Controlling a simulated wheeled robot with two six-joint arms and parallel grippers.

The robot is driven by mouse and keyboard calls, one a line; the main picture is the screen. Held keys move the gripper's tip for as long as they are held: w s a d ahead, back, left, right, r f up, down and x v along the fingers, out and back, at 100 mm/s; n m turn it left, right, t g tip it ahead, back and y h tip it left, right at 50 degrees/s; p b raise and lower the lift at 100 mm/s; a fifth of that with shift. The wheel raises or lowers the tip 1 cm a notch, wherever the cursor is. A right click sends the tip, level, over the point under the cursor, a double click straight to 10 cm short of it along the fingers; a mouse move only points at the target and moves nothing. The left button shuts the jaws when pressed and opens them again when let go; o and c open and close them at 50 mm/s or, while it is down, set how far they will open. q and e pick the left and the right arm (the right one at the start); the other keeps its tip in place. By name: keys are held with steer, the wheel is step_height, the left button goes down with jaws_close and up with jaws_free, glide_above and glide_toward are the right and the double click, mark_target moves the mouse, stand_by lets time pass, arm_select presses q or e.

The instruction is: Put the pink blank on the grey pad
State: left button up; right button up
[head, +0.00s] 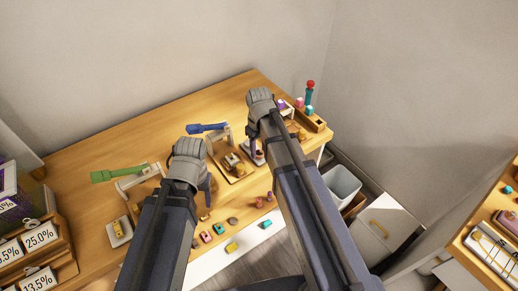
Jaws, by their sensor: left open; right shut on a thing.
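My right gripper (256,143) is over the back right of the wooden table, with its jaws pointing down and mostly hidden by its own arm. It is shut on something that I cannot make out. Just below it is a small light grey pad (259,158), partly covered by the arm. Small pink pieces (219,228) lie near the table's front edge; I cannot tell whether one of them is the pink blank. My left gripper (206,192) is open over the front middle of the table, its jaws partly hidden.
A grey plate (119,233) bears a yellow piece. A wooden tray (316,124) is at the right end.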

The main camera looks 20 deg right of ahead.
arm_select(q)
steer(key=shift+f, duration=0.15)
arm_select(e)
steer(key=shift+f, duration=0.2)
steer(key=o, duration=1.2)
steer(key=shift+r, duration=0.15)
step_height(320, 180, up, 8)
steer(key=p, duration=0.7)
steer(key=shift+p, duration=0.35)
arm_select(q)
step_height(320, 180, up, 8)
arm_select(e)
steer(key=shift+f, duration=0.2)
arm_select(q)
steer(key=shift+f, duration=0.1)
arm_select(e)
steer(key=shift+s+a, duration=0.1)
steer(key=s+a+h, duration=0.1)
steer(key=s+a, duration=0.9)
steer(key=s, duration=0.4)
steer(key=shift+a, duration=0.15)
